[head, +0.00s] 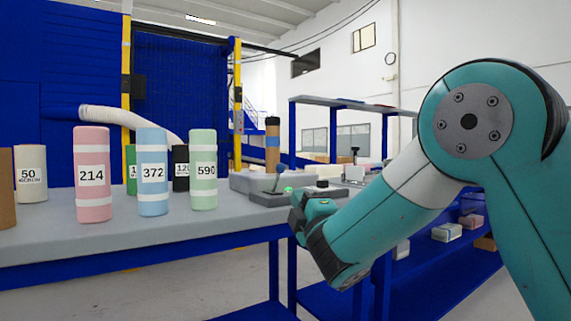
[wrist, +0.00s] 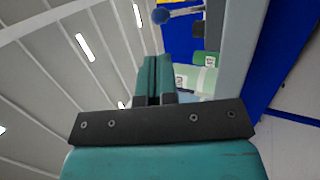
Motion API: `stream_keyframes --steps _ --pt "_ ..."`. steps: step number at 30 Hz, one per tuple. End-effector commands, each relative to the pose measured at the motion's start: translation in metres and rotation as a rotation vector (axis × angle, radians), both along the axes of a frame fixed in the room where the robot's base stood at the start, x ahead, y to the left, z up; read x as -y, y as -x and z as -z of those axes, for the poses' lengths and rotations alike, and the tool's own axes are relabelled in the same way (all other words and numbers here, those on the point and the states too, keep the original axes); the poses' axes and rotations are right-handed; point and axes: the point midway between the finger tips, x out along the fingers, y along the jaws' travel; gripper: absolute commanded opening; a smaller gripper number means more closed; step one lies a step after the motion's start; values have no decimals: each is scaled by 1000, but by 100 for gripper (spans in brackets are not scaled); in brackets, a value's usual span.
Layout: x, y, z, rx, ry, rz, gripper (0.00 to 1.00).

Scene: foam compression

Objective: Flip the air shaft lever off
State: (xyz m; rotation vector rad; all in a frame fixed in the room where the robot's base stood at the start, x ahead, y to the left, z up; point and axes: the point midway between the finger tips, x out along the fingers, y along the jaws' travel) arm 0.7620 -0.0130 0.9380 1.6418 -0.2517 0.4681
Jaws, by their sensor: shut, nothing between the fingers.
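A low grey device (head: 268,196) with a small green light sits near the right end of the bench. A thin, light, tilted piece, perhaps the air shaft lever (head: 278,182), rises from it; it is too small to be sure. My gripper (head: 298,208) is just right of and in front of this device, low by the bench edge, and partly covers it. In the wrist view my gripper's fingers (wrist: 153,82) are together and empty.
A pink roll (head: 92,178), a blue roll (head: 152,172) and a green roll (head: 203,172) stand upright on the grey bench (head: 130,238). A white hose (head: 120,113) arches behind them. The bench front is clear.

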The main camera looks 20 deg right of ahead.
Motion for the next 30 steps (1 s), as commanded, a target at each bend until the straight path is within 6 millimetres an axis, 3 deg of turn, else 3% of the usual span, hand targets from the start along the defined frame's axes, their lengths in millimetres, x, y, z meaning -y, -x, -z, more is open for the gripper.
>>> stream_keyframes --steps 1,3,15,21,30 --pt "0 -9 -12 -2 -1 1 0" --pt "-2 -19 -18 -2 -1 0 0" --pt "-8 -73 -40 1 -1 1 0" --pt "-10 -83 -42 0 -1 0 0" --pt "-10 -84 -42 0 -1 0 0"
